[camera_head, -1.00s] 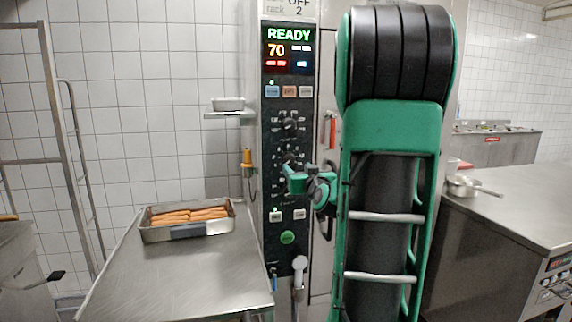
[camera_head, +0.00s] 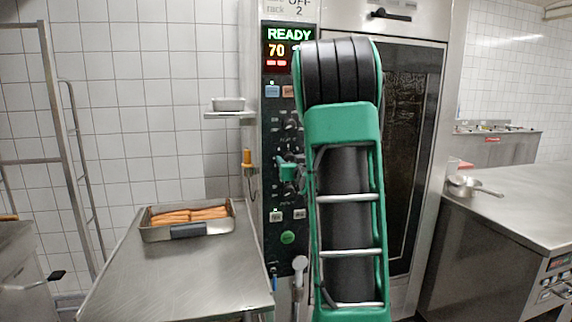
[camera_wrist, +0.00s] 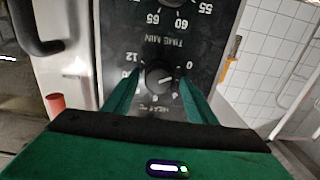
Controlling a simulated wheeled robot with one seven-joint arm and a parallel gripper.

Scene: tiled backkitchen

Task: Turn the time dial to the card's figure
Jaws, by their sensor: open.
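The time dial (camera_wrist: 160,76), a round black knob with figures from 0 to 12 around it, sits between my fingers in the wrist view, which shows the panel upside down. "TIME MIN" is printed beside it. A light mark shows on the knob; its exact setting is hard to read. My gripper (camera_wrist: 157,95) is open, one finger on each side of the knob; I cannot tell whether they touch it. In the head view my arm hides most of it. A white card (camera_head: 290,8) above the display reads "rack 2" and "OFF"; its top is cut off.
The black control panel (camera_head: 284,260) shows "READY" and 70. Another dial (camera_wrist: 172,3) is close by. A steel table (camera_head: 175,275) with a tray of sausages (camera_head: 155,236) stands left. A thermometer-like orange handle (camera_head: 247,158) hangs beside the panel. A counter with a pan stands right.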

